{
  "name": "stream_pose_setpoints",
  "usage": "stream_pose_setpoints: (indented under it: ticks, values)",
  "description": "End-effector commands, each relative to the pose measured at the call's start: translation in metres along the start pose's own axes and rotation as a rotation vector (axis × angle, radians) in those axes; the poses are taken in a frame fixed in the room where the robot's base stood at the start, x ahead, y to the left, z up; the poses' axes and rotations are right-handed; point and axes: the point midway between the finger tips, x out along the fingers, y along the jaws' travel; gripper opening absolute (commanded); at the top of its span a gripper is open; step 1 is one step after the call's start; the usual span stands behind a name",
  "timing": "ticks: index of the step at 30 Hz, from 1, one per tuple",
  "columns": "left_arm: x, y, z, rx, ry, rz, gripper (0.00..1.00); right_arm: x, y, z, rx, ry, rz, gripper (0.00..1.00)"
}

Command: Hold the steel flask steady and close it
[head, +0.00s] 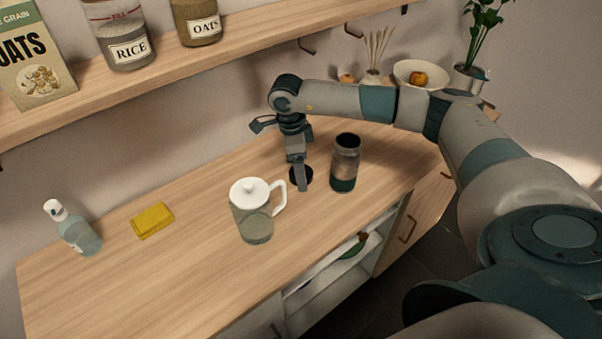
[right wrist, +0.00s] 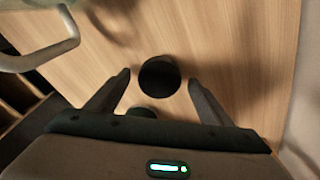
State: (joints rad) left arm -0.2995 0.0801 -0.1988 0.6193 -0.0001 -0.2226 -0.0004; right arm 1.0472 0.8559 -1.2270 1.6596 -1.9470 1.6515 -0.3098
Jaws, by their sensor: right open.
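The steel flask (head: 345,162) stands upright on the wooden counter, with a dark open mouth and a dark teal lower band. A round black lid (head: 301,175) lies on the counter to the left of the flask. My right gripper (head: 302,184) points down at the lid, its fingers partly covering it in the head view. In the right wrist view the lid (right wrist: 159,75) shows between the spread fingertips of my right gripper (right wrist: 158,79). The flask is not clearly seen in the right wrist view. My left gripper is not in view.
A glass pitcher (head: 254,220) with a white lid and handle stands just left of my right gripper. A yellow sponge (head: 152,220) and a clear bottle (head: 80,236) are farther left. A shelf (head: 150,75) with jars runs above. The counter's front left is clear.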

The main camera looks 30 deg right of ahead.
Motion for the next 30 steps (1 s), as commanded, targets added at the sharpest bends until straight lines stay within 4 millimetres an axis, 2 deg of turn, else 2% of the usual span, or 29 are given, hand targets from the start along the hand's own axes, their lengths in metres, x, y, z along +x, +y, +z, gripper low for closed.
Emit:
stream_pose_setpoints:
  ticks: [11,14,17,30]
  values:
    - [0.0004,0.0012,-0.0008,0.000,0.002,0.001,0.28,0.0001,0.0001,0.0003,-0.001,0.000,0.000,0.74]
    - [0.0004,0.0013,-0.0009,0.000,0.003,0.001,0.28,0.0000,0.0002,0.0003,-0.001,0.000,0.000,0.55]
    - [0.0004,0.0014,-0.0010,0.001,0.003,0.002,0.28,0.0000,0.0001,0.0003,-0.001,0.000,0.000,0.31]
    - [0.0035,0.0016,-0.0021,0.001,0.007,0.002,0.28,-0.0007,0.0007,-0.0002,0.000,-0.001,0.000,0.30]
